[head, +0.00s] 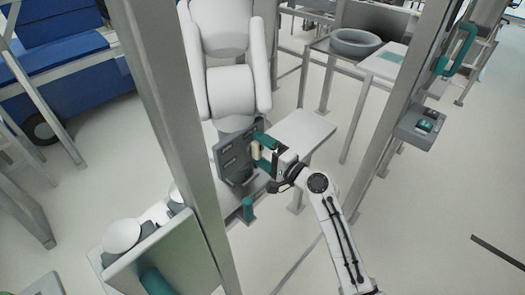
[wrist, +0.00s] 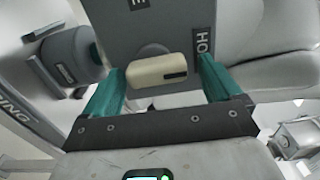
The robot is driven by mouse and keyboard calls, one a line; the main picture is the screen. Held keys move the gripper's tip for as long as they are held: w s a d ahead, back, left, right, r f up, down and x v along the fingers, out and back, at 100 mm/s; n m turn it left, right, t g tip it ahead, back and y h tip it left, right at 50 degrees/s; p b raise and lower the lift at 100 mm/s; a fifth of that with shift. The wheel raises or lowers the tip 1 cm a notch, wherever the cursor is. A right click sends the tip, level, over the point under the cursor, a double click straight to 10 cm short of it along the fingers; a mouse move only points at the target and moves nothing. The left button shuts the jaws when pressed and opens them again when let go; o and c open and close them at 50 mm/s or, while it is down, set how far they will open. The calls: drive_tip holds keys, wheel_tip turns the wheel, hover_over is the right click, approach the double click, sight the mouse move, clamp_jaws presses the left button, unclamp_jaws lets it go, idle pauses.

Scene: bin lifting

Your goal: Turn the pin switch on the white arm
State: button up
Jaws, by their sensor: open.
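The white arm (head: 230,92) stands upright beyond the frame, with a grey panel (head: 232,152) at its lower end. The pin switch, a beige rounded bar, sits on this panel; it shows in the head view (head: 255,151) and in the wrist view (wrist: 157,71). In the wrist view the bar lies nearly level across a round grey hub on the panel (wrist: 155,22). My gripper (head: 262,148) is open, with one teal finger on each side of the bar. Gaps seem to show at both sides; contact cannot be told.
A grey metal post (head: 165,110) stands left of my arm, another post (head: 400,110) to the right. A light table (head: 305,135) lies behind my gripper. A white panel with a teal handle (head: 170,265) is at the lower left. Floor at right is mostly clear.

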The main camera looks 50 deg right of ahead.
drive_tip(key=shift+s, duration=0.1)
drive_tip(key=shift+s+f, duration=0.15)
drive_tip(key=shift+s, duration=0.1)
drive_tip(key=s+b, duration=0.2)
drive_tip(key=s, duration=0.8)
drive_tip(key=shift+b, duration=0.4)
drive_tip(key=shift+s, duration=0.1)
